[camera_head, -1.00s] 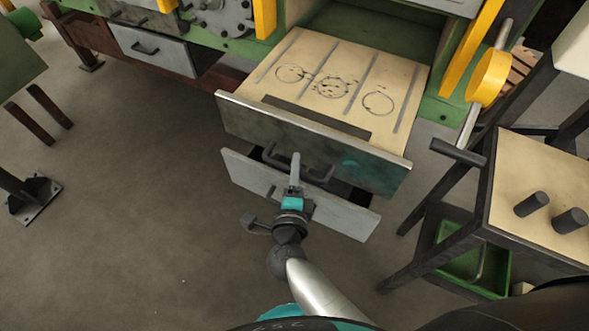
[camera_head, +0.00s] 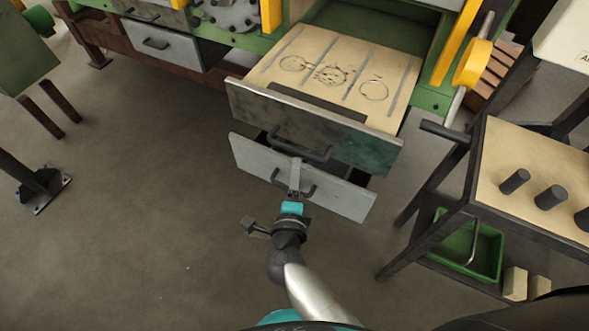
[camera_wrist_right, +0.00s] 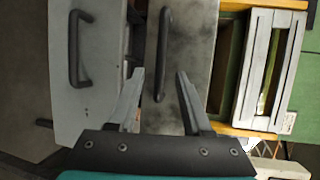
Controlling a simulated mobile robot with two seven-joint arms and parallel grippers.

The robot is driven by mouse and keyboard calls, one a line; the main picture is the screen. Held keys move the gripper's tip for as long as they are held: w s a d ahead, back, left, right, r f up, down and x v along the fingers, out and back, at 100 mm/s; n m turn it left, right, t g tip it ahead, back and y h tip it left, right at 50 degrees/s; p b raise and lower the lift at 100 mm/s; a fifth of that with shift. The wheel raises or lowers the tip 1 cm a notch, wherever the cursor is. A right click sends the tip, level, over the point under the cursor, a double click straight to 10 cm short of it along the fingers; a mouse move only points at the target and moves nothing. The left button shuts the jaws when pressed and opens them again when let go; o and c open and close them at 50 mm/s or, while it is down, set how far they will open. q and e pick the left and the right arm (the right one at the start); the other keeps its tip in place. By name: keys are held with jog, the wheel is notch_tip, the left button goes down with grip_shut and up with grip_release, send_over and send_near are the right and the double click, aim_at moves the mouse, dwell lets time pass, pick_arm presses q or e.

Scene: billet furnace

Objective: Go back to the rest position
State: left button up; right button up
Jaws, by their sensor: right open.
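My right gripper (camera_head: 296,180) is open and empty, its arm coming up from the bottom of the head view. Its fingers overlap the lower drawer front (camera_head: 253,165) and point towards the pulled-out upper drawer (camera_head: 370,146). In the right wrist view, the two spread fingers (camera_wrist_right: 160,78) appear around the lower end of the upper drawer's dark handle (camera_wrist_right: 163,40); no contact can be made out. The other handle (camera_wrist_right: 74,50) is left of the fingers. My left gripper is not in view.
The upper drawer's tan top (camera_head: 330,50) carries several grey strips and ring marks. At right stands a dark-framed table (camera_head: 540,160) with dark cylinders (camera_head: 515,181), above a green tray (camera_head: 450,250). A yellow disc (camera_head: 472,64) is on a bar.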

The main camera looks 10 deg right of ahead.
jog(key=shift+a, duration=0.2)
jog(key=s+d+f+n+g+y+b, duration=0.1)
jog(key=s+f+n+g+y, duration=0.1)
jog(key=s+f+n, duration=0.4)
jog(key=s+f+n+g+y, duration=0.15)
jog(key=f+n, duration=0.25)
jog(key=f, duration=0.4)
jog(key=s+d+f+n+g+y+b, duration=0.1)
jog(key=s+f+n+g+y, duration=0.1)
jog(key=s+f+n, duration=0.35)
jog(key=s+d+f+n+g+h, duration=0.1)
jog(key=s+d+f+n+g, duration=0.3)
jog(key=s, duration=0.7)
jog(key=s+d+f+n+g+h, duration=0.1)
jog(key=s+d+f+n+g, duration=0.3)
jog(key=s+d+f, duration=0.4)
jog(key=s+f+g, duration=0.1)
jog(key=s+f, duration=0.2)
jog(key=s, duration=0.1)
jog(key=shift+s+d, duration=0.3)
jog(key=shift+d, duration=0.1)
